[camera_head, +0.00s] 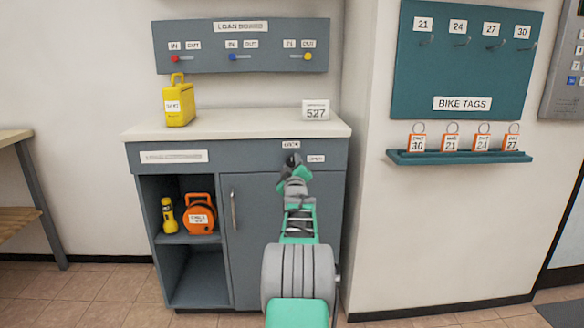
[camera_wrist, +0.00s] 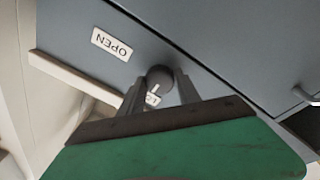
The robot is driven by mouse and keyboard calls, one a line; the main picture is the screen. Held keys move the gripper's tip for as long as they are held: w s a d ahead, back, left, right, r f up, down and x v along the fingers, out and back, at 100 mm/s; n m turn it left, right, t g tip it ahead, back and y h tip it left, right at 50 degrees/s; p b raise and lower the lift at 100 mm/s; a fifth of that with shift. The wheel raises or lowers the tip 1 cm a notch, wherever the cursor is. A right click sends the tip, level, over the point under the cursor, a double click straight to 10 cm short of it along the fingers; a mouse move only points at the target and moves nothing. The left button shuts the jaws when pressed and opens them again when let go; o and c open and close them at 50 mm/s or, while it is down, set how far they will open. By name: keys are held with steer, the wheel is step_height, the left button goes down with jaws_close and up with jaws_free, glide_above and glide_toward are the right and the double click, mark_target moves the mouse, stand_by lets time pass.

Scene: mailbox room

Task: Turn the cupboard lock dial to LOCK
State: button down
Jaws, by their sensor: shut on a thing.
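The dark round lock dial (camera_head: 292,159) is on the front of the grey cupboard (camera_head: 268,218), above its door. A LOCK label (camera_head: 291,144) sits just above the dial, and an OPEN label (camera_head: 316,159) to its right. My gripper (camera_head: 293,166) reaches the dial from the front. In the wrist view the dial (camera_wrist: 159,76) is between the two fingers of my gripper (camera_wrist: 160,86), which are shut on it. A small pale mark on the dial seems to face the partly hidden LOCK label (camera_wrist: 153,100). The OPEN label (camera_wrist: 111,44) is clear of the fingers.
A yellow case (camera_head: 179,104) and a 527 sign (camera_head: 316,110) stand on the countertop. The door handle (camera_head: 234,209) is left of my arm. Open shelves hold a yellow torch (camera_head: 168,215) and an orange reel (camera_head: 199,214). A bike tag shelf (camera_head: 458,158) is right.

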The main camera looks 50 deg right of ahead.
steer(key=shift+r, duration=0.1)
steer(key=c, duration=0.9)
jaws_free()
steer(key=shift+o, duration=0.2)
steer(key=p+v, duration=0.1)
steer(key=v, duration=0.6)
steer(key=shift+s+a+p, duration=0.25)
steer(key=shift+p, duration=0.05)
